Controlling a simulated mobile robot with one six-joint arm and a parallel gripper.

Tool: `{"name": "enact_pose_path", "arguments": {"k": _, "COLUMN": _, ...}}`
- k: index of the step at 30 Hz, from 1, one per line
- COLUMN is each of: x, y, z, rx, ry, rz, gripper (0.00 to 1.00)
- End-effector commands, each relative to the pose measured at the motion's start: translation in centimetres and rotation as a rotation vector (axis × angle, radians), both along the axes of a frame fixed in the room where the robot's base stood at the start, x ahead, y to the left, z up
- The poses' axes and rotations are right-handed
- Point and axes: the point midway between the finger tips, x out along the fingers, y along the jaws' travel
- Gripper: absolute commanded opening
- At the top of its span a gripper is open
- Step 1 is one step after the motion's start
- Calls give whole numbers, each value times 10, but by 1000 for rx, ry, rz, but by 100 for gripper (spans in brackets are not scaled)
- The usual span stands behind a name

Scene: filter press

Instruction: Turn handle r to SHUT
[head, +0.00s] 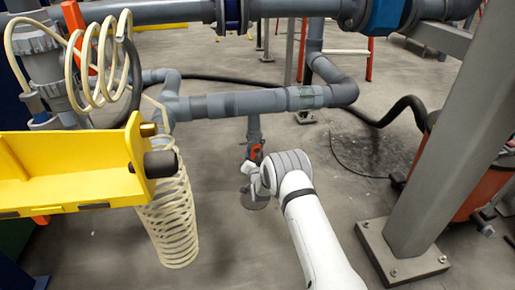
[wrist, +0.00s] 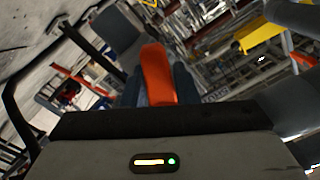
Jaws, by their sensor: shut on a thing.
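The orange-red handle (wrist: 157,72) stands between the two dark fingers of my gripper (wrist: 160,90) in the wrist view, and the fingers are shut on it. In the head view a small part of the orange-red handle (head: 255,153) shows on a grey vertical pipe that drops from the horizontal grey pipe. My gripper (head: 250,168) is at that spot, at the end of my white arm, which hides most of the valve. The handle's markings and its exact angle cannot be read.
A yellow beam (head: 75,165) with a pale coiled hose (head: 170,215) stands at the left. A grey column (head: 440,130) and an orange drum (head: 485,175) are at the right. A horizontal grey pipe (head: 235,104) runs above the gripper. Bare floor lies around the valve.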

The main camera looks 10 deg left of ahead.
Motion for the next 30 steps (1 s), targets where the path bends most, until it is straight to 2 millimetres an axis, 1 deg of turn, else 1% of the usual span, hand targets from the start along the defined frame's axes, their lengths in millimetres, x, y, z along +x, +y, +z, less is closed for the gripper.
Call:
{"name": "enact_pose_path", "arguments": {"k": 1, "x": 3, "y": 10, "z": 11, "rx": 39, "ry": -8, "rz": 15, "gripper": 0}}
{"name": "enact_pose_path", "arguments": {"k": 5, "x": 2, "y": 12, "z": 14, "rx": 94, "ry": 7, "rz": 15, "gripper": 0}}
{"name": "enact_pose_path", "arguments": {"k": 12, "x": 1, "y": 18, "z": 22, "rx": 329, "ry": 74, "rz": 16, "gripper": 1}}
{"name": "enact_pose_path", "arguments": {"k": 17, "x": 0, "y": 20, "z": 24, "rx": 406, "ry": 96, "rz": 15, "gripper": 2}}
{"name": "enact_pose_path", "arguments": {"k": 21, "x": -1, "y": 22, "z": 30, "rx": 535, "ry": 132, "rz": 16, "gripper": 3}}
{"name": "enact_pose_path", "arguments": {"k": 23, "x": -1, "y": 23, "z": 33, "rx": 601, "ry": 151, "rz": 16, "gripper": 0}}
{"name": "enact_pose_path", "arguments": {"k": 25, "x": -1, "y": 23, "z": 34, "rx": 660, "ry": 169, "rz": 16, "gripper": 0}}
{"name": "enact_pose_path", "arguments": {"k": 30, "x": -1, "y": 23, "z": 37, "rx": 741, "ry": 193, "rz": 13, "gripper": 0}}
